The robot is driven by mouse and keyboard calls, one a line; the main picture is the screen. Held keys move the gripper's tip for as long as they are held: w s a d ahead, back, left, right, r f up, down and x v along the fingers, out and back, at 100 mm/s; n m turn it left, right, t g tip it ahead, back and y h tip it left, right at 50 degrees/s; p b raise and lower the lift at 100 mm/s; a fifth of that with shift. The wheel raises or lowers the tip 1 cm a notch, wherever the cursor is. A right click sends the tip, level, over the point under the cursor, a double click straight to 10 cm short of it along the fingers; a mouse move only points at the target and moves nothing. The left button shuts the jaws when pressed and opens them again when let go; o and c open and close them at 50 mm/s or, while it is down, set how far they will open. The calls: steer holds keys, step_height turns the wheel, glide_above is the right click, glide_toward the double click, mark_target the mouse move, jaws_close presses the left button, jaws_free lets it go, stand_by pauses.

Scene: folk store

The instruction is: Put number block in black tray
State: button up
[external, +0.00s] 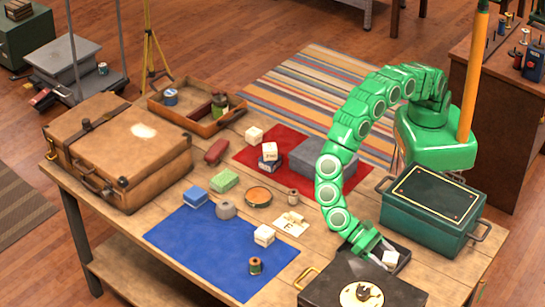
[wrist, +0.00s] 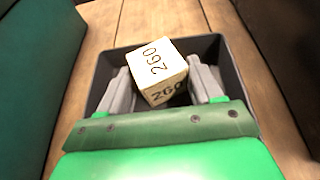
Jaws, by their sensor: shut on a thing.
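My gripper (external: 378,254) is shut on a cream number block (external: 390,258) marked "260". In the wrist view, the block (wrist: 158,72) sits slightly turned between the two grey fingers of my gripper (wrist: 162,85). The black tray (wrist: 105,68) is under and around the block and fingers there. In the external view, the black tray (external: 403,249) is partly hidden behind my gripper at the table's right side. The block is over or within the tray; I cannot tell if it touches the tray floor.
A dark green metal box (external: 432,208) stands right behind the tray. A black case (external: 325,290) with a round emblem lies in front. Other pale blocks stand on the blue mat (external: 200,250) and red mat (external: 240,155). A brown suitcase (external: 115,150) is at left.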

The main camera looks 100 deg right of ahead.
steer(key=o, duration=1.1)
steer(key=shift+f, duration=0.1)
steer(key=shift+c, duration=0.2)
steer(key=shift+w+d+r, duration=0.15)
steer(key=shift+w+r, duration=0.05)
steer(key=shift+r, duration=0.05)
steer(key=v, duration=1.1)
steer(key=shift+d, duration=0.15)
steer(key=shift+w+r, duration=0.1)
steer(key=shift+d+r, duration=0.1)
steer(key=shift+d, duration=0.05)
